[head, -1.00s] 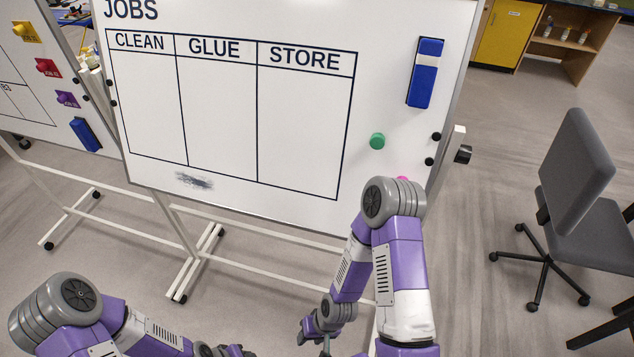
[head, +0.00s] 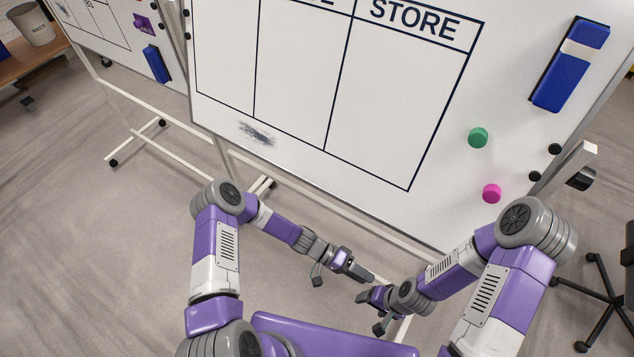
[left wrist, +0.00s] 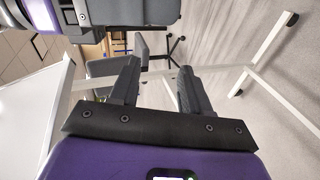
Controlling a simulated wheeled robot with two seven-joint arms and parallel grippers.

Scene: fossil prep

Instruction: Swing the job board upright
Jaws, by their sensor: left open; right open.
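The white job board (head: 290,95) fills the upper middle of the head view, with a black-lined table and a STORE column. Its exact lean is hard to judge from this angle, and its top is out of view. It hangs in a white wheeled frame with a black knob (head: 580,179) at its right side. My left gripper (head: 340,278) is open and empty, below and in front of the board's lower edge. Its open fingers also show in the left wrist view (left wrist: 157,88). My right gripper (head: 369,313) is open and empty just right of and below the left one. Neither touches the board.
A blue eraser (head: 572,65), a green magnet (head: 478,138) and a pink magnet (head: 491,193) are on the board. A second board (head: 105,30) stands at left. An office chair (head: 610,290) is at the right edge. The floor at left is clear.

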